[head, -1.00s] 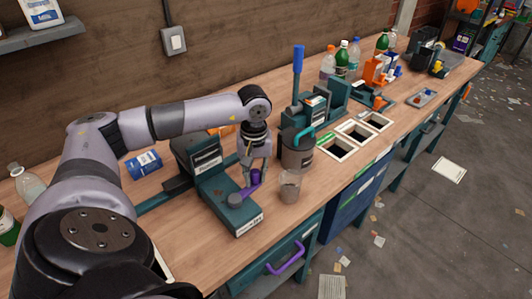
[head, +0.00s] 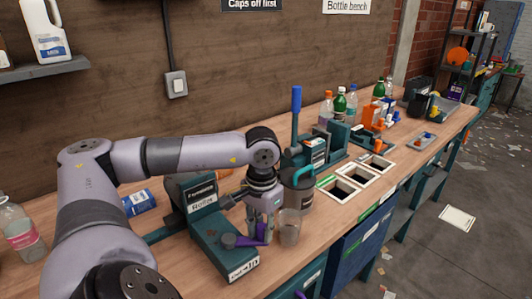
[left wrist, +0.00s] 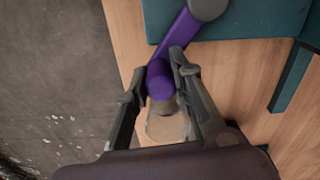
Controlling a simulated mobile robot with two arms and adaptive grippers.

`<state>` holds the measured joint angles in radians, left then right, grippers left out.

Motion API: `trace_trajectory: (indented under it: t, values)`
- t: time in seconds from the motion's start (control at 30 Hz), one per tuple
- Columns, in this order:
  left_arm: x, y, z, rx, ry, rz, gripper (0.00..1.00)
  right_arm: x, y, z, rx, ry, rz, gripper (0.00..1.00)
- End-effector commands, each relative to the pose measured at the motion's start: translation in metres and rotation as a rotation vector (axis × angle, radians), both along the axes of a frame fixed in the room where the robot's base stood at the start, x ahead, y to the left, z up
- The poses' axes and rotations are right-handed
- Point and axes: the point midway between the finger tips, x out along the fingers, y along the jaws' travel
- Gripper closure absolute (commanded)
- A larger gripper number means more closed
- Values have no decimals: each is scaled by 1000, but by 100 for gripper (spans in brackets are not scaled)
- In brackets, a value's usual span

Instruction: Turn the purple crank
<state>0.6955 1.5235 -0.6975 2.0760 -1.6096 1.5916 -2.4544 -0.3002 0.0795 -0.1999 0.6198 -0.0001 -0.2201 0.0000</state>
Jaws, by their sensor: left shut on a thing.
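The purple crank (head: 246,242) sits on the front of the teal roller machine (head: 215,258), its arm reaching to the right from a dark hub (head: 228,240). My left gripper (head: 262,232) points down with its fingers around the crank's upright handle. In the left wrist view the purple handle (left wrist: 160,84) lies between the fingers of the left gripper (left wrist: 158,82), which is shut on it. The crank arm runs from there up to the grey hub (left wrist: 208,8). My right gripper is in neither view.
A clear cup (head: 289,230) stands close right of my left gripper. A grey canister with a teal handle (head: 298,190) is behind it. A press with a blue lever (head: 296,105) and white-rimmed bin openings (head: 341,189) lie further right.

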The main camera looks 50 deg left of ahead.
Motion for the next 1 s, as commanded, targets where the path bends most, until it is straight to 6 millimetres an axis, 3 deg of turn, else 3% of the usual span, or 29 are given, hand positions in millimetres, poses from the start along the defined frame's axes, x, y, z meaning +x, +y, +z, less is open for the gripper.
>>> trace_trajectory:
  t: [0.67,0.7,1.0]
  values:
    - [-5,-3,0,-1,2,-55,100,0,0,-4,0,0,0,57]
    - [-5,-3,0,-1,2,-55,76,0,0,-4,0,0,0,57]
    - [-4,-2,0,0,1,-55,57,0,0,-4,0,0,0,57]
